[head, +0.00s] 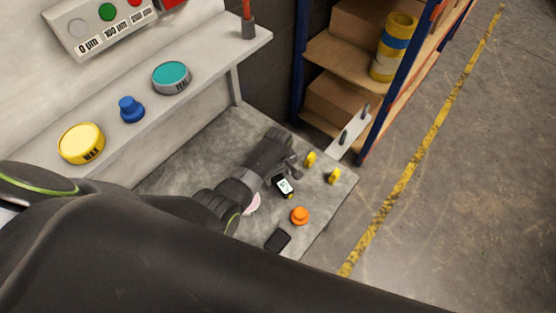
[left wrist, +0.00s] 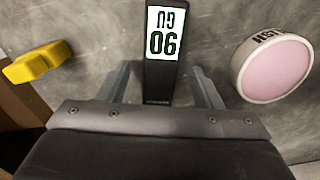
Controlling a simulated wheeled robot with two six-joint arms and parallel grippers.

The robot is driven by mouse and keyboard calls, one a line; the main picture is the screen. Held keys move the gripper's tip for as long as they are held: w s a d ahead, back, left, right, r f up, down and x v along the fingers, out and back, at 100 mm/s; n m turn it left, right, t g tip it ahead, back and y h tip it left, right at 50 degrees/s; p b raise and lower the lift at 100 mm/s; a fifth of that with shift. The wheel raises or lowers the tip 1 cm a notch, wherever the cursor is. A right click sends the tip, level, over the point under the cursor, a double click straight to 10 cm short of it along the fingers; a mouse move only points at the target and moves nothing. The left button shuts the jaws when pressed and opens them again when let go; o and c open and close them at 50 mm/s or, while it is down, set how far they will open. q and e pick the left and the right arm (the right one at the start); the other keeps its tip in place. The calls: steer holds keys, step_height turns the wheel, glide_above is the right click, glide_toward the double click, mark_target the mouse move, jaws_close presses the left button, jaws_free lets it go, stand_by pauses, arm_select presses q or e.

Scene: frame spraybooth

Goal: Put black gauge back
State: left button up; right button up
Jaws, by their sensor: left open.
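The black gauge (head: 285,186), with a lit white display, lies on the grey table (head: 190,165). In the left wrist view the gauge (left wrist: 162,75) is straight ahead, its display digits upside down. My left gripper (head: 287,173) is open just beside the gauge in the head view. In the left wrist view its two fingers (left wrist: 162,88) stand apart, one on each side of the gauge's near end, with gaps visible. My right gripper is not in view.
A pink-topped tin (left wrist: 275,70), two yellow pieces (head: 310,159) (head: 334,176), an orange knob (head: 299,215) and a flat black pad (head: 277,240) lie around the gauge. A ledge (head: 205,62) holds a yellow tin (head: 81,144), blue knob (head: 131,109) and teal tin (head: 171,77).

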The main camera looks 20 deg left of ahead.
arm_select(q)
step_height(320, 180, up, 17)
steer(key=p, duration=0.2)
steer(key=shift+f+p, duration=0.15)
steer(key=shift+p, duration=0.2)
